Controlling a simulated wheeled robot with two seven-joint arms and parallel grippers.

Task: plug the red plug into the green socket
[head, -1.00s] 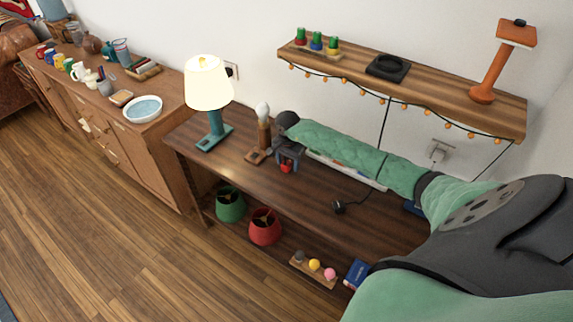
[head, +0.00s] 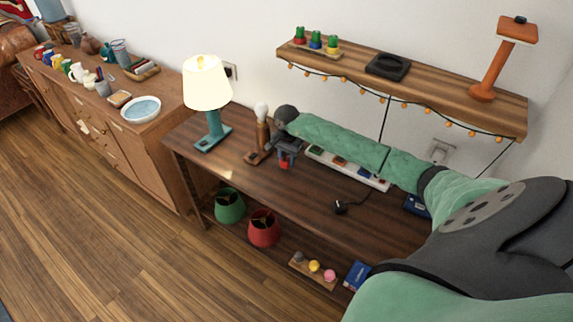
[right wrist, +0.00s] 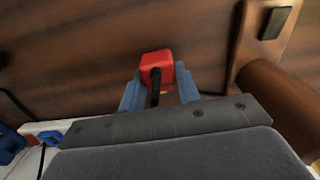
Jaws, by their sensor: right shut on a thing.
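My right gripper (head: 286,163) is shut on the red plug (right wrist: 157,65), above the wooden table beside the wooden lamp base. The plug sits between the blue fingertips, with its black cord towards the camera; in the head view it is a small red spot (head: 284,165). A white power strip (head: 352,174) with coloured sockets lies on the table, right of the gripper and partly behind my right arm. My left gripper is out of view.
A lit lamp (head: 208,90) and a wooden lamp base with a bare bulb (head: 261,125) stand left of the gripper. A black plug (head: 340,208) with a cord lies on the table. A wall shelf (head: 440,95) with string lights hangs above. The front of the table is mostly clear.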

